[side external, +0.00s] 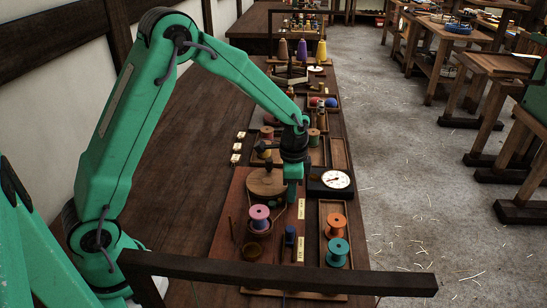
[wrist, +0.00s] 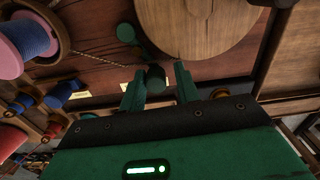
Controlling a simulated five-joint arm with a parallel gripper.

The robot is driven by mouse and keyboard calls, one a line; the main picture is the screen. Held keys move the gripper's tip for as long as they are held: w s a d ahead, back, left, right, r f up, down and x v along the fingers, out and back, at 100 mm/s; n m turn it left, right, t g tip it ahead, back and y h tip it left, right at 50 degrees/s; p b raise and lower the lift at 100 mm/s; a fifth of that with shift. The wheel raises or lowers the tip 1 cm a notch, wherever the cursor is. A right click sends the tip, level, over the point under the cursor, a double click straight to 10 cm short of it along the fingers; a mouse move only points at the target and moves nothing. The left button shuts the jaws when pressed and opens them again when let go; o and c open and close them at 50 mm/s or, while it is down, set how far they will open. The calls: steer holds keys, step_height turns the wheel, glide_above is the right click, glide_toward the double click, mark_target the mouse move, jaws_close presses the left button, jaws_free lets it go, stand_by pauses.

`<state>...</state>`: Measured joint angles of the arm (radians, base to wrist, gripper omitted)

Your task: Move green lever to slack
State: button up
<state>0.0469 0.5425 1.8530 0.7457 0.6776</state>
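The green lever's dark green knob (wrist: 155,77) shows in the wrist view between the tips of my gripper (wrist: 160,82). The fingers are apart. The knob is close to the left finger, with a gap to the right one; I cannot tell whether it touches. In the side view my gripper (side external: 292,198) points down over the board, beside the round wooden disc (side external: 266,182), and hides the green lever. Small pale label plates (side external: 301,208) lie by the levers, their text too small to read. A blue lever (side external: 290,238) stands nearer the camera.
A pink spool (side external: 260,216) stands left of the blue lever. A tray (side external: 323,260) holds an orange spool (side external: 336,224) and a teal spool (side external: 337,252). A white-faced dial (side external: 337,180) sits right of my gripper. A dark wooden bar (side external: 280,275) crosses the foreground.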

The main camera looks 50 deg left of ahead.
steer(key=shift+d, duration=0.2)
stand_by(0.7)
steer(key=shift+r, duration=0.1)
steer(key=shift+r, duration=3.4)
steer(key=shift+s+r, duration=0.1)
steer(key=shift+s+r, duration=0.25)
steer(key=shift+r, duration=0.25)
steer(key=s+a+r+n+t, duration=0.2)
steer(key=s+r+n+t, duration=0.15)
steer(key=s+r, duration=0.7)
steer(key=s+r+n+t, duration=0.2)
steer(key=s+n, duration=0.3)
steer(key=s, duration=0.6)
steer(key=shift+s+a+r, duration=0.25)
steer(key=shift+s+r, duration=0.05)
steer(key=shift+r, duration=0.05)
